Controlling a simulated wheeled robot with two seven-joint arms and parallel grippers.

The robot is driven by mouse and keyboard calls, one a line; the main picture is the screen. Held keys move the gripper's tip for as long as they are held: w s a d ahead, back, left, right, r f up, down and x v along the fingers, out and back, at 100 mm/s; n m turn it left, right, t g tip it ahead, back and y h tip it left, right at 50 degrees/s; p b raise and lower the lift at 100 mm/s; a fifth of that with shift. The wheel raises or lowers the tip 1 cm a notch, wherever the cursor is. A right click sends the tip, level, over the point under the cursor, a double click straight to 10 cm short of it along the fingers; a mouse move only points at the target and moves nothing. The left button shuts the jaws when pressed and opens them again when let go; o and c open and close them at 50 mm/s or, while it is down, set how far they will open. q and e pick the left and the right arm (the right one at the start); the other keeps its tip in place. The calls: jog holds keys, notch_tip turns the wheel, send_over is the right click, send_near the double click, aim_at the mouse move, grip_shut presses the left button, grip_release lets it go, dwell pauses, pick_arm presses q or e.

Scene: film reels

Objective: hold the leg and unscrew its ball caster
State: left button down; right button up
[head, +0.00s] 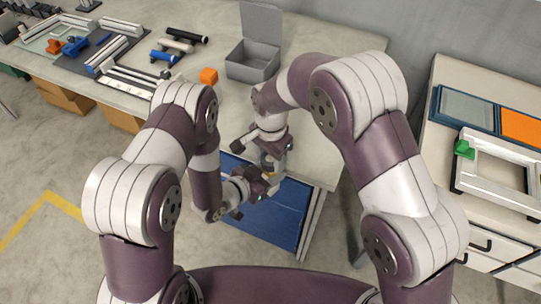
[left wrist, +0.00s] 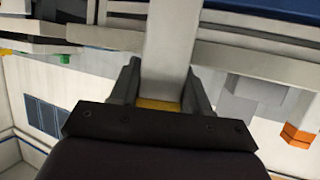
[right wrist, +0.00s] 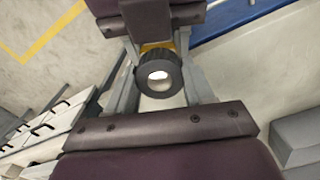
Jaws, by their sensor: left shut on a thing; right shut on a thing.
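The leg is a pale grey bar with a yellow band at one end. In the left wrist view the leg (left wrist: 166,48) stands between my left fingers, with the yellow band close to the palm. My left gripper (head: 262,186) is shut on it, low in front of the table. My right gripper (head: 271,156) is just above, shut around the ball caster. In the right wrist view the caster (right wrist: 151,88) is a dark ring with a pale ball facing my palm, and yellow shows just behind it. In the head view the grippers mostly hide leg and caster.
A blue panel (head: 285,215) is behind my grippers. A side bench at right holds a pale frame (head: 495,190) with a green block (head: 464,148).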

jog(key=n, duration=0.9)
jog(key=o, duration=1.2)
jog(key=shift+c, duration=0.2)
jog(key=shift+r, duration=0.15)
